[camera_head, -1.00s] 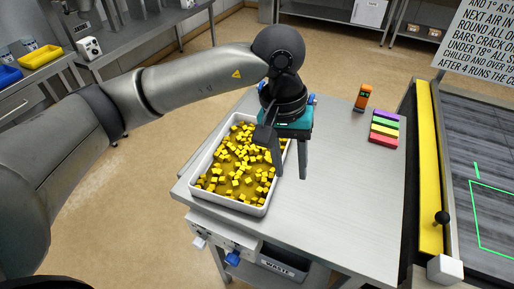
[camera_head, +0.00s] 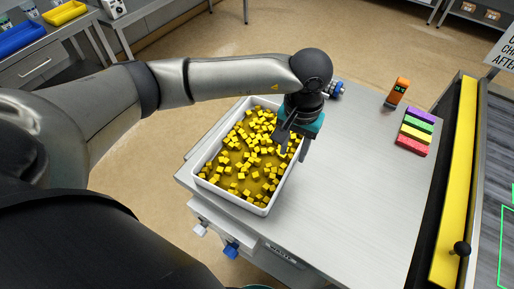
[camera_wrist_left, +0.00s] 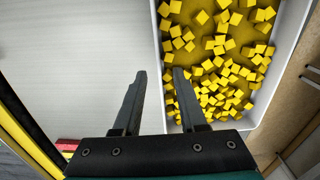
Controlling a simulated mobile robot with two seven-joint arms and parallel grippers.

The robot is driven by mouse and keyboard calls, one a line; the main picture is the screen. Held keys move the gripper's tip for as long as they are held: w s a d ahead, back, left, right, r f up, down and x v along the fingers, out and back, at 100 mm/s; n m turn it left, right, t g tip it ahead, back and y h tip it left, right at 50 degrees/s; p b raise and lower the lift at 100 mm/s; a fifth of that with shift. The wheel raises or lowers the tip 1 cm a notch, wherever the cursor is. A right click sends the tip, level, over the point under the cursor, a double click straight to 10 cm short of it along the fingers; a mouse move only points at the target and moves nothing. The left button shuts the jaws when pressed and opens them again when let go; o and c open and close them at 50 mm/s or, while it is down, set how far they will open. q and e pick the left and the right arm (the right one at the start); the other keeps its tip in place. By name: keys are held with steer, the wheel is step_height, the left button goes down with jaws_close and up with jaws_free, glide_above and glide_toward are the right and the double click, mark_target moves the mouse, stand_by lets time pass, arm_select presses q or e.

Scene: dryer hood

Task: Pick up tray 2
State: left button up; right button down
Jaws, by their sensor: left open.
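A white tray (camera_head: 229,201) filled with loose yellow cubes (camera_head: 250,160) sits on the left part of a grey metal table. No number on it is readable. My left gripper (camera_head: 293,153) is open at the tray's right long side. In the left wrist view, the gripper (camera_wrist_left: 160,78) has one finger on the cube side of the tray's (camera_wrist_left: 287,50) near rim and the other over the bare table, with the rim line between them. I cannot tell whether the fingertips are level with the rim or above it. My right gripper is not in view.
The table (camera_head: 345,190) is clear right of the tray. An orange device (camera_head: 398,91) and a stack of coloured bars (camera_head: 416,132) stand at its far right. A yellow-edged machine (camera_head: 458,190) borders the right. A blue knob (camera_head: 231,250) sticks out at the front.

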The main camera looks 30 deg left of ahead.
mark_target(293, 159)
arm_select(q)
steer(key=shift+w+f+p, duration=0.2)
steer(key=shift+f+p, duration=0.05)
steer(key=shift+f, duration=1.15)
steer(key=shift+w+f+p, duration=0.2)
steer(key=shift+f+p, duration=0.05)
steer(key=shift+f, duration=1.1)
jaws_close()
steer(key=shift+w+r, duration=0.1)
